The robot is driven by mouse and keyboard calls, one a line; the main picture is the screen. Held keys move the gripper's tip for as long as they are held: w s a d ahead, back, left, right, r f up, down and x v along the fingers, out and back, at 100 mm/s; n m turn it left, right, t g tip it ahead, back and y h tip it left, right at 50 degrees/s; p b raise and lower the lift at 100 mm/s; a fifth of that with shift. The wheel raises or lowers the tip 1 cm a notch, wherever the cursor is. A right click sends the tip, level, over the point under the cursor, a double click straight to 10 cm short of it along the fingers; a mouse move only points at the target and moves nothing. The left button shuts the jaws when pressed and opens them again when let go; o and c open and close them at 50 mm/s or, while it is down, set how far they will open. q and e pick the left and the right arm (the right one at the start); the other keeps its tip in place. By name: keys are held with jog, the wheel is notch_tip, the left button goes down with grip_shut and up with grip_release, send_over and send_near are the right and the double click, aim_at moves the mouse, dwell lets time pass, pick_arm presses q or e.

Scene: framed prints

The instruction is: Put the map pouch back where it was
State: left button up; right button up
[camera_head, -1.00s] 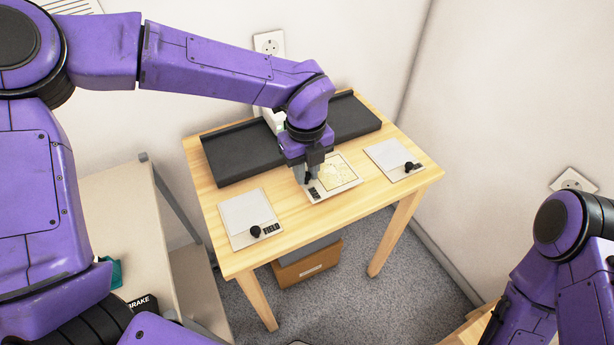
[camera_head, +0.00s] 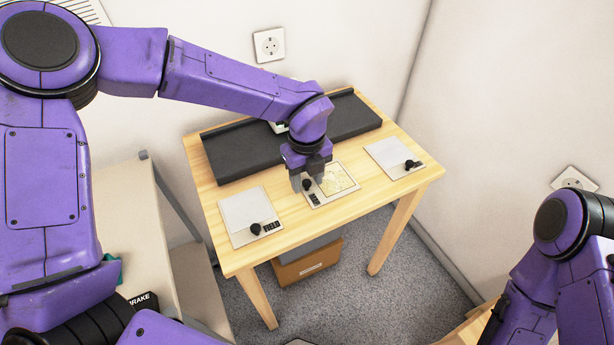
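The map pouch (camera_head: 340,180), a pale flat holder with a yellowish map, a dark label and a black knob (camera_head: 307,185), lies in the middle of the wooden table, between two blank pale pouches. My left gripper (camera_head: 309,184) points down over its left end. Its grey fingers stand apart on either side of the knob, with a little gap seen around it. The pouch looks flat on the table top. My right arm (camera_head: 565,240) is at the right edge; its gripper is not seen.
A blank pouch labelled FIELD (camera_head: 245,210) lies to the left and another blank pouch (camera_head: 388,155) to the right. A long black tray (camera_head: 235,155) runs along the table's back; a white item (camera_head: 280,127) there is mostly hidden by my arm. A brown box (camera_head: 308,265) is under the table.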

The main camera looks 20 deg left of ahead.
pick_arm(q)
notch_tip(320, 180, up, 12)
jog(key=shift+r+p, duration=0.2)
jog(key=shift+p, duration=0.1)
dwell(1.2)
